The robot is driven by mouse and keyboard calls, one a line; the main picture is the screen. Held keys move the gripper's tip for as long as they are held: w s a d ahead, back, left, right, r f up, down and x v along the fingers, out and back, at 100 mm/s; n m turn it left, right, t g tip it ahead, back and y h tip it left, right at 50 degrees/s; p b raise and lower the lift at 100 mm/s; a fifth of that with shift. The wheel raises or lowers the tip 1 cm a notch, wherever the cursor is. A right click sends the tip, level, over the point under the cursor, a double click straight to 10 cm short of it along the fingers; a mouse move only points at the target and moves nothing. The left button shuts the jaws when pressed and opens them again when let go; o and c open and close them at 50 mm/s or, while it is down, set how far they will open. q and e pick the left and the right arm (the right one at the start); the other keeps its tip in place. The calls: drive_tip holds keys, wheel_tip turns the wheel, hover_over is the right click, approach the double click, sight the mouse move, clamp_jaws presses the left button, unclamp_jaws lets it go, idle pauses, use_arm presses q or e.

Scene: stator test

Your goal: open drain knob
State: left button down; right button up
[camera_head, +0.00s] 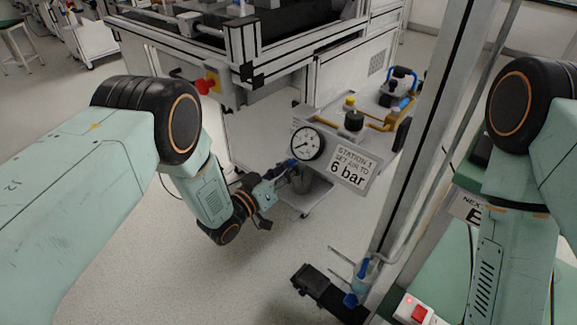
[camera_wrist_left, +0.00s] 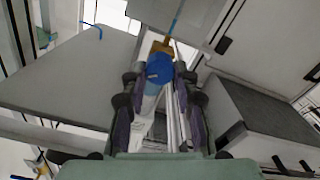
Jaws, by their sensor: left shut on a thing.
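The blue round drain knob (camera_wrist_left: 159,68) sits between the fingertips of my left gripper (camera_wrist_left: 158,82) in the left wrist view, with a brass-coloured fitting just beyond it. My left gripper (camera_head: 284,174) is shut on the knob. In the head view it reaches in under the gauge panel, where a bit of blue (camera_head: 289,163) shows at its fingers; most of the knob is hidden there. A round white pressure gauge (camera_head: 307,144) is just above and right of the gripper. My right arm is at the right edge; its gripper is out of frame.
A sign (camera_head: 347,169) reads "STATION 1 SET AIR TO 6 bar". Yellow pipes and a blue-handled part (camera_head: 401,80) lie on the panel behind it. A metal post (camera_head: 432,130) stands right of the panel. A red button (camera_head: 207,84) is on the machine frame.

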use_arm(q)
drive_tip(key=shift+f+n, duration=0.1)
drive_tip(key=shift+n, duration=0.2)
drive_tip(key=c, duration=1)
unclamp_jaws()
drive_tip(key=v, duration=1.2)
